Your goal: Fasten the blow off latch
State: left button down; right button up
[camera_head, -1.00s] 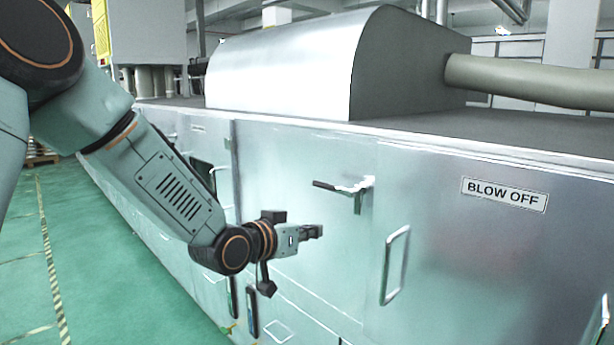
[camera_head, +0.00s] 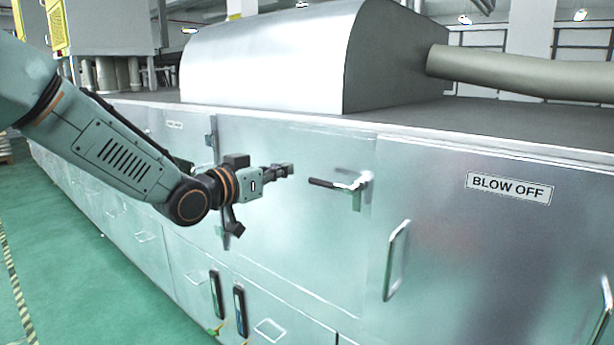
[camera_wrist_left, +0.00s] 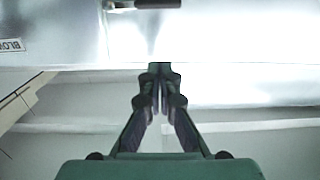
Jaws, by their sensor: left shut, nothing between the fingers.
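The blow off latch (camera_head: 345,185) is a metal fitting with a black handle on the silver cabinet front. Its handle lies nearly level and points left. In the left wrist view the dark handle (camera_wrist_left: 158,3) shows at the top edge, partly cut off. My left gripper (camera_head: 286,170) is shut and empty, left of the handle's tip and slightly above it, with a visible gap. Its closed fingers (camera_wrist_left: 160,85) also show in the left wrist view. The BLOW OFF label (camera_head: 509,188) is on the panel to the right. My right gripper is not in view.
A vertical metal pull handle (camera_head: 396,260) stands out from the door below and right of the latch. A grey pipe (camera_head: 520,76) and a rounded metal hood (camera_head: 270,62) are on top of the cabinet. Green floor (camera_head: 90,285) is free at the left.

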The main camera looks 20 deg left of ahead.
pick_arm(q)
jog(key=a, duration=0.1)
jog(key=p, duration=0.2)
send_over(314, 179)
jog(key=s+d, duration=0.1)
jog(key=s, duration=0.3)
jog(key=shift+w+f, duration=0.25)
jog(key=shift+f, duration=0.95)
jog(key=shift+w+f, duration=0.2)
jog(key=shift+f, duration=1)
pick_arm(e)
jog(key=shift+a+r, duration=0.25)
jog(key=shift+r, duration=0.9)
